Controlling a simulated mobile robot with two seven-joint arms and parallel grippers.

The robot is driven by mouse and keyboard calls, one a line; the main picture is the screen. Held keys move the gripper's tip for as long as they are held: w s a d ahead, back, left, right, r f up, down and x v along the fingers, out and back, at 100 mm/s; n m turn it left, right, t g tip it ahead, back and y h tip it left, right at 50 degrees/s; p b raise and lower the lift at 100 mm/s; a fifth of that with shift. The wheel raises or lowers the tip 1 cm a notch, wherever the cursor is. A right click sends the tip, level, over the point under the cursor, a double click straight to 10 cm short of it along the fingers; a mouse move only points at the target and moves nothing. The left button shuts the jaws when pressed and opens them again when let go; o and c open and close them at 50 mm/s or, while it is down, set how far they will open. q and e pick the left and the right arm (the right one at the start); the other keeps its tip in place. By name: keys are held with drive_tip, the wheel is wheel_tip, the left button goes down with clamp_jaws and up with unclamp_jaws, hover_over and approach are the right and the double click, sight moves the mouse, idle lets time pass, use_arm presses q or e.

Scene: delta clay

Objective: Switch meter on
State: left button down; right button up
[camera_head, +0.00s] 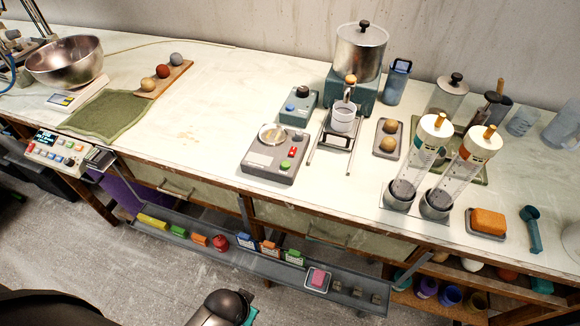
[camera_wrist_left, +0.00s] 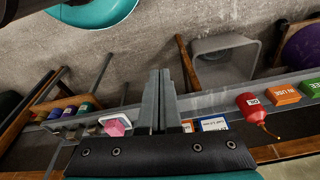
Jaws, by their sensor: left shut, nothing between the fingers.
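A grey box (camera_head: 257,160) that looks like the meter stands on the bench in the head view. It has a round pale dial (camera_head: 272,134) on top, and a green button (camera_head: 285,166) and a red button (camera_head: 292,152) at its right side. Whether it is on cannot be told. My left gripper (camera_wrist_left: 160,85) shows in the left wrist view, with its two grey fingers together and nothing between them. It is over the low shelf in that view, and the grey box is not seen there. My right gripper is not in view.
A teal box (camera_head: 304,100) with a black knob stands behind the grey box. The low shelf (camera_head: 190,225) in front holds several small coloured items, including a red bottle (camera_wrist_left: 252,106).

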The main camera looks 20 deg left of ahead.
use_arm(q)
drive_tip(key=w+d+r+t+p, duration=0.15)
drive_tip(key=w+r, duration=0.25)
drive_tip(key=r, duration=0.7)
drive_tip(key=w+a+r+t+p, duration=0.1)
drive_tip(key=w+r+t+p, duration=0.15)
drive_tip(key=r, duration=0.85)
drive_tip(key=w+d+r+n+t, duration=0.1)
drive_tip(key=w+r+t, duration=0.8)
drive_tip(key=w+r, duration=0.2)
drive_tip(key=shift+w+r+n, duration=0.35)
drive_tip(key=shift+w+n, duration=0.05)
drive_tip(key=shift+w, duration=0.9)
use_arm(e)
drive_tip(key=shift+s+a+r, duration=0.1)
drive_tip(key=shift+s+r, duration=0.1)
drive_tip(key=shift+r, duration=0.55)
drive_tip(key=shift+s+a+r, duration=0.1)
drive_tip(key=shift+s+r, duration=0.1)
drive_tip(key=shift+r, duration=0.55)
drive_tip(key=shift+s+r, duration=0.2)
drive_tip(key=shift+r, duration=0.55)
